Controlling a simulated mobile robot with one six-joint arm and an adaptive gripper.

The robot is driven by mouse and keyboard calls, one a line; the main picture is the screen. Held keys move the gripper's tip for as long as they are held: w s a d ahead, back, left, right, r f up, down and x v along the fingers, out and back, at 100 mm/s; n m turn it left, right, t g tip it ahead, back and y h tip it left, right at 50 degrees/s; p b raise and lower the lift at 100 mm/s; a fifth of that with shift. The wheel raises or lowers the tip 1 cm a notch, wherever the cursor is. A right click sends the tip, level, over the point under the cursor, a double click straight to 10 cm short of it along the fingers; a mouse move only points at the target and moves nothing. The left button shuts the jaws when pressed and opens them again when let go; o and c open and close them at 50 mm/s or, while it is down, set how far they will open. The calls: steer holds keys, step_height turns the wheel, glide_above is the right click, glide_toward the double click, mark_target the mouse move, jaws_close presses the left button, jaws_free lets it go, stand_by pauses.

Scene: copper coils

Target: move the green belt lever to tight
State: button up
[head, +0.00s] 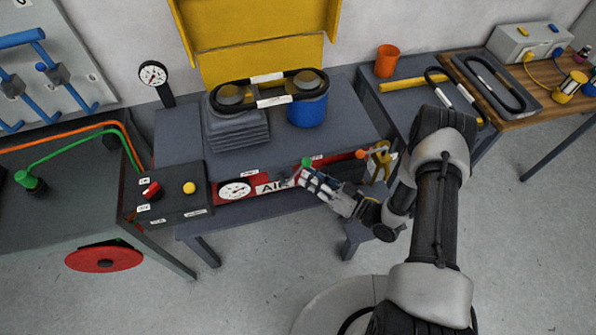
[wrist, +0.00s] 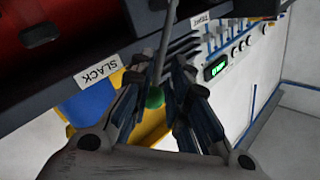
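The green knob of the belt lever (head: 307,162) shows at the front of the bench, beside the red panel. In the wrist view the green knob (wrist: 154,98) sits at the end of a thin grey rod, between my fingers. My gripper (head: 312,178) is at the lever in the head view. In the wrist view my gripper (wrist: 168,62) has its fingers drawn fairly close around the lever, with a small gap on the right. Firm contact does not show. A SLACK label (wrist: 98,70) is left of the rod and a TIGHT label (wrist: 202,18) is right of it.
The belt (head: 270,88) loops around two pulleys on the bench top, above a blue cylinder (head: 307,110). A control box (head: 170,195) with a red switch and yellow button stands left of the gauge (head: 235,190). An orange-knobbed lever (head: 361,154) is close right of my gripper.

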mark_target(298, 171)
steer(key=x, duration=0.5)
steer(key=shift+d, duration=0.1)
jaws_close()
stand_by(0.5)
